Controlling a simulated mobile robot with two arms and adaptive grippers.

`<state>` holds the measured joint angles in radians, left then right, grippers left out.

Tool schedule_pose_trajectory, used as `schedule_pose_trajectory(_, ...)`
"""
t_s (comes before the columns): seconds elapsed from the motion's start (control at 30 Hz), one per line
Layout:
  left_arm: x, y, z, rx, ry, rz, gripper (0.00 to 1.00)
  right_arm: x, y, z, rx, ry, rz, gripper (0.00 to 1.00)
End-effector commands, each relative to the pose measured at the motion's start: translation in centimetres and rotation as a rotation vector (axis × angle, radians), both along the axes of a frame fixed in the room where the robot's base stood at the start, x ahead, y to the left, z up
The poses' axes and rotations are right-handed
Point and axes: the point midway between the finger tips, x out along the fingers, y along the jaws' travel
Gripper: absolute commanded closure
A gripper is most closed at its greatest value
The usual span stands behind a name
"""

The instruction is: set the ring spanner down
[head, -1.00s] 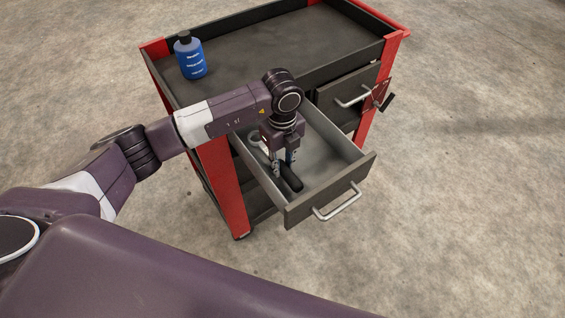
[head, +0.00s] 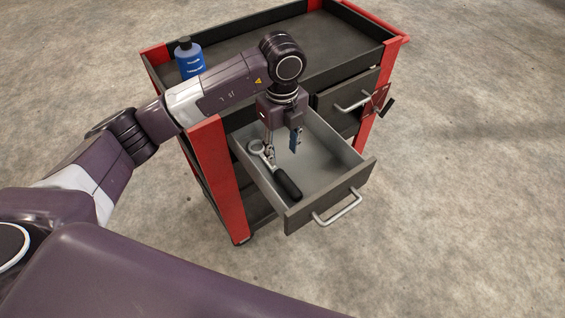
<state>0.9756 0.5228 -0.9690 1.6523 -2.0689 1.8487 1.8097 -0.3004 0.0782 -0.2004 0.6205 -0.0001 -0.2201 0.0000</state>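The ring spanner (head: 287,183) lies in the open drawer (head: 332,172) of the tool cart, along its left side. Its metal ring end points to the back of the drawer and its black handle to the front. My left gripper (head: 283,150) is above the drawer, fingers pointing down and spread apart, with nothing between them. One finger overlaps the spanner's shaft in the picture; I cannot tell whether it touches. My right gripper is not in view.
The cart's top tray (head: 325,45) holds a blue bottle (head: 189,62) at its left, partly behind my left arm. A closed drawer (head: 345,100) with a handle is to the right of the open one. Bare concrete floor (head: 470,200) surrounds the cart.

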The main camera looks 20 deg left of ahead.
Motion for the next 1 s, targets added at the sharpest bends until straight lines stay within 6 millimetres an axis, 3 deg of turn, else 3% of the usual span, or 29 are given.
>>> schedule_pose_trajectory(0.1, 0.1, 0.0, 2.1, 0.0, -0.004, 0.0, 0.6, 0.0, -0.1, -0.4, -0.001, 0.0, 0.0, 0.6)
schedule_pose_trajectory(0.3, 0.0, 0.0, 4.0, 0.001, -0.001, 0.0, 0.6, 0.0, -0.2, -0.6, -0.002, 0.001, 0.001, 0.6)
schedule_pose_trajectory(1.0, 0.0, 0.0, 4.2, 0.001, 0.001, -0.001, 0.6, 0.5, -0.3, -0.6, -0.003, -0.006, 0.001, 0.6)
